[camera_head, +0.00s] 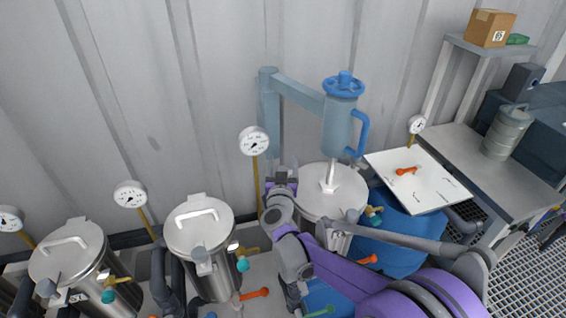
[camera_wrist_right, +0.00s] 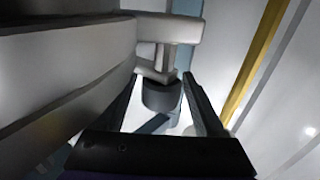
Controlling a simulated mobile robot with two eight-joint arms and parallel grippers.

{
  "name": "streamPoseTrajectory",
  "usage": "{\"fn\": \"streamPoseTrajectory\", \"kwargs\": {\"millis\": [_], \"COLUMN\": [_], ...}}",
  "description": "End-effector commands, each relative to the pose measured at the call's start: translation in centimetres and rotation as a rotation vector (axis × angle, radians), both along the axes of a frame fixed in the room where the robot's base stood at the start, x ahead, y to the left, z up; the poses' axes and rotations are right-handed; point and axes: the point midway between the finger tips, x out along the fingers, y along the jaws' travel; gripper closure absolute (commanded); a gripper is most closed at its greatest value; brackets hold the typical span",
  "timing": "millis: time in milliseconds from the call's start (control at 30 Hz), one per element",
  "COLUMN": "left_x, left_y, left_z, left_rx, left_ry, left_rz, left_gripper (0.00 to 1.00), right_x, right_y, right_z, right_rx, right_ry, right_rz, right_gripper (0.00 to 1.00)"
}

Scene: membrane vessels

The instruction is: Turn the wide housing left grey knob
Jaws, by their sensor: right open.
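The wide housing (camera_head: 330,205) is a broad light metal vessel below the blue handwheel column in the head view. Its pale curved side (camera_wrist_right: 60,60) fills the left of the right wrist view. The left grey knob (camera_wrist_right: 161,97) is a dark grey rounded piece hanging under a pale bracket in the wrist view. My right gripper (camera_head: 281,181) is at the left side of the housing. Its jaws are open, one finger on each side of the knob in the wrist view; contact cannot be told. In the head view the gripper hides the knob. My left gripper is out of view.
Two slimmer metal vessels (camera_head: 199,229) (camera_head: 72,258) stand to the left. A gauge on a yellow stem (camera_head: 254,141) stands close behind my right gripper. A blue tank (camera_head: 395,240) with a white board (camera_head: 418,182) is at the right, beside a grey table (camera_head: 475,160).

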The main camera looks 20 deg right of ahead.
Motion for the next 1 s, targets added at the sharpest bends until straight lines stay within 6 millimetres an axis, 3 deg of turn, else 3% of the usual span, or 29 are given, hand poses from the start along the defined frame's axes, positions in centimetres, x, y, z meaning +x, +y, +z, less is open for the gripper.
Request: {"fn": "streamPoseTrajectory", "kwargs": {"millis": [200, 233, 600, 1000], "left_x": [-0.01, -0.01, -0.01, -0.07], "left_y": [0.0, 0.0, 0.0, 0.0], "left_z": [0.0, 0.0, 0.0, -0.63], "left_rx": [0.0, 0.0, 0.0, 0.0], "left_ry": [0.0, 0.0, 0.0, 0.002], "left_rz": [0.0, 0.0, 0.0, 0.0], "left_gripper": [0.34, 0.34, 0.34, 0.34], "right_x": [0.03, 0.02, 0.0, -0.04], "right_y": [-0.01, -0.01, 0.0, -0.01], "right_z": [0.0, 0.0, -0.01, -0.14], "right_rx": [0.0, 0.0, 0.0, 0.001], "right_ry": [0.0, 0.0, 0.0, 0.0], "right_rz": [0.0, 0.0, 0.0, -0.052], "right_gripper": [0.28, 0.32, 0.98, 1.0]}}
